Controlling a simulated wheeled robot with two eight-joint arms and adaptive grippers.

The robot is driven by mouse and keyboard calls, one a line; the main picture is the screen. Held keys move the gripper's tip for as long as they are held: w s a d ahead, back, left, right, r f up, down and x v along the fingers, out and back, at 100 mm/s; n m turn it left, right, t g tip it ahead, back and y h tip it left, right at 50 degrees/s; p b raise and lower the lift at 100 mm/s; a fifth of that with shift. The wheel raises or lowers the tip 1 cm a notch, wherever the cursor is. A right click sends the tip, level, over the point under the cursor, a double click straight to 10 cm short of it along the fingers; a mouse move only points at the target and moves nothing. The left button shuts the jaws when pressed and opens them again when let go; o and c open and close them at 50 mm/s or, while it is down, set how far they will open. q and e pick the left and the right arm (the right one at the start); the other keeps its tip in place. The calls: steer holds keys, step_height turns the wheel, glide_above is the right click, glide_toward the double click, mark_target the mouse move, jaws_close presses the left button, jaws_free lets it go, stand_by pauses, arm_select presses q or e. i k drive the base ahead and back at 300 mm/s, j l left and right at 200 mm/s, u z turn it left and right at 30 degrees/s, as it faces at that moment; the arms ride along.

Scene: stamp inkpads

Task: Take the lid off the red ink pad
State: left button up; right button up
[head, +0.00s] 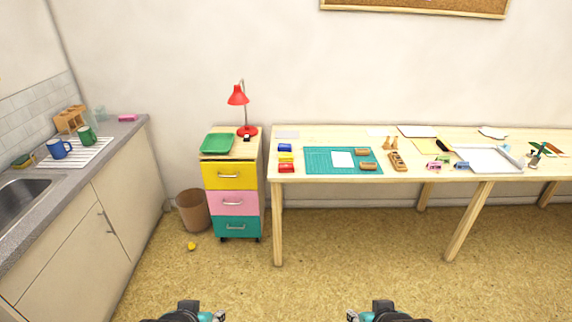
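The red ink pad (286,168) lies at the left end of the wooden table, close to its front edge. A yellow ink pad (286,157) and a blue ink pad (285,147) lie behind it in a row. The red pad is small in view, and I cannot make out its lid as a separate part. My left gripper (212,316) and my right gripper (358,316) are at the bottom edge of the head view, partly cut off and far from the table. I cannot tell whether their fingers are open or shut.
The table (350,177) holds a green cutting mat (317,161) with white paper and wooden stamps right of the pads. A drawer unit (231,203) with a red lamp (238,97) stands left of the table. A waste bin (193,212) stands beside it. The floor ahead is mostly clear.

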mark_target(287, 166)
steer(key=i+l, duration=0.7)
steer(key=i, duration=0.15)
steer(key=i+l, duration=0.7)
steer(key=i, duration=0.15)
steer(key=i+l, duration=0.7)
steer(key=i, duration=0.2)
steer(key=u, duration=1.5)
